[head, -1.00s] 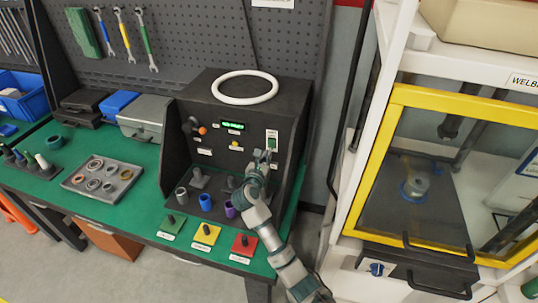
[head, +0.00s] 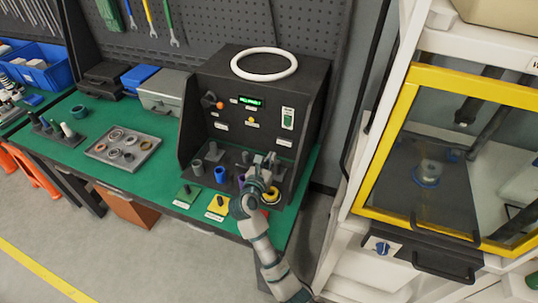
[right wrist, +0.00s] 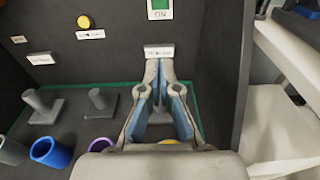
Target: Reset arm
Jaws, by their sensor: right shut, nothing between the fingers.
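My right gripper (head: 266,160) is shut and empty in front of the black test station (head: 210,85), below its green switch (head: 287,118). In the right wrist view its two fingers (right wrist: 160,68) meet at the tips, just below a white label (right wrist: 158,52) on the panel. The station's display (head: 250,100) is lit green. A yellow button (head: 250,120) and an orange knob (head: 220,105) are on the same panel. My left gripper is not in view.
A blue cup (head: 220,174), a purple cup (right wrist: 101,145) and grey posts stand near my right gripper. A white ring (head: 264,64) lies on the station. A yellow-framed chamber (head: 400,110) stands to the right.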

